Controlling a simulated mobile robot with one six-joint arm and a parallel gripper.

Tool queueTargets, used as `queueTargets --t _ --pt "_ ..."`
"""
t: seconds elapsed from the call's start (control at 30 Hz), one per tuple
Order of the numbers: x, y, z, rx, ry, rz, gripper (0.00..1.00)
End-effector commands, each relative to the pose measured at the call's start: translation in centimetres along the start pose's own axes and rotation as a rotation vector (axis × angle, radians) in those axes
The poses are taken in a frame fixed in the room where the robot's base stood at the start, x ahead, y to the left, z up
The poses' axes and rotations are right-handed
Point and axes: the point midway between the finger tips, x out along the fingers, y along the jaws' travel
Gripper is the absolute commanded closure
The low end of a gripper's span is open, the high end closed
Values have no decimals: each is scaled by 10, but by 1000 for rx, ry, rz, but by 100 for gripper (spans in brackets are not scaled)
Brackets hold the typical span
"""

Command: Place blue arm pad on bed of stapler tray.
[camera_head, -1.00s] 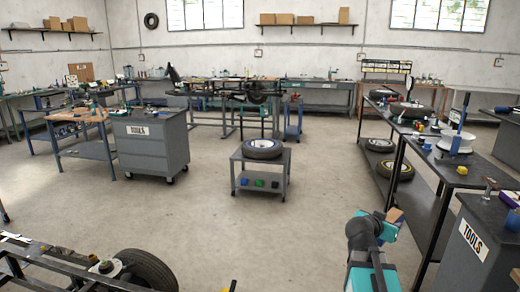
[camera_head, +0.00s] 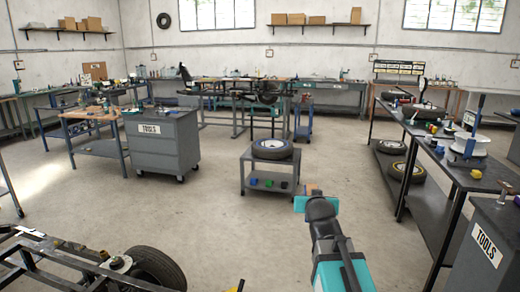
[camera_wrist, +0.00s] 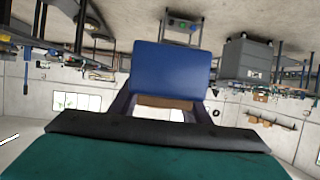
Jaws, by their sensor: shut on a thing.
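My gripper (camera_wrist: 165,112) shows in the wrist view, with its two dark fingers shut on a blue pad (camera_wrist: 170,70). The pad is a flat, rounded rectangle and fills the upper middle of that view. A brown strip (camera_wrist: 165,101) shows between the fingers, just below the pad. In the head view my arm reaches forward at the lower right of centre; a small brown patch (camera_head: 313,191) shows at its end, and the pad is not clearly seen there. I cannot pick out a stapler tray in either view.
A low grey cart (camera_head: 245,180) ahead carries a tyre (camera_head: 272,149), with small coloured items on its lower shelf. A grey tool cabinet (camera_head: 162,145) stands left of it. A long cluttered bench (camera_head: 440,155) runs along the right. The floor between is clear.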

Motion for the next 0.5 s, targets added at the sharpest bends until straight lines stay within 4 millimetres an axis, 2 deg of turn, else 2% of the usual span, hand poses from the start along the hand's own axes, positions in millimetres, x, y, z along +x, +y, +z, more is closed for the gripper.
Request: queueTargets --t 0.2,0.5 --pt "0 -12 -6 -33 1 -83 84" --pt "0 -13 -8 -52 0 -125 84"
